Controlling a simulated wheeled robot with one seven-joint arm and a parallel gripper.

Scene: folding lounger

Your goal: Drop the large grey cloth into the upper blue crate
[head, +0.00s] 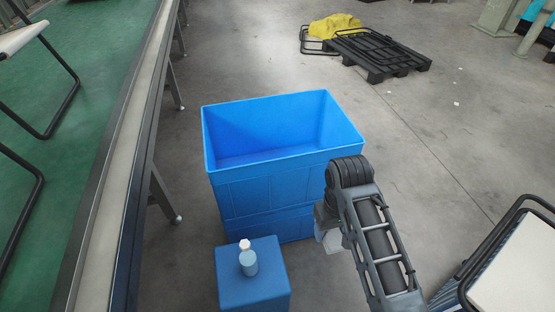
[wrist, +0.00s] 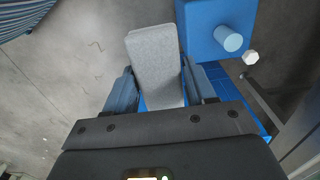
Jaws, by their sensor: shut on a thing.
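The upper blue crate (head: 275,185) is open at the top, and the part of its inside that shows is empty. It stands on a lower blue crate (head: 290,228). The large grey cloth (wrist: 155,65) is a flat, folded-looking piece between the fingers of my gripper (wrist: 160,82) in the wrist view. My gripper is shut on it. In the head view a pale bit of the cloth (head: 333,242) shows below my wrist, at the crates' front right, lower than the upper crate's rim. My arm hides most of the gripper and cloth there.
A blue box (head: 252,278) with a light-blue, white-capped bottle (head: 247,258) on it stands before the crates. A long conveyor-like rail (head: 115,170) runs along the left. A light panel with a black frame (head: 515,265) is at the lower right. A black pallet (head: 378,55) lies behind.

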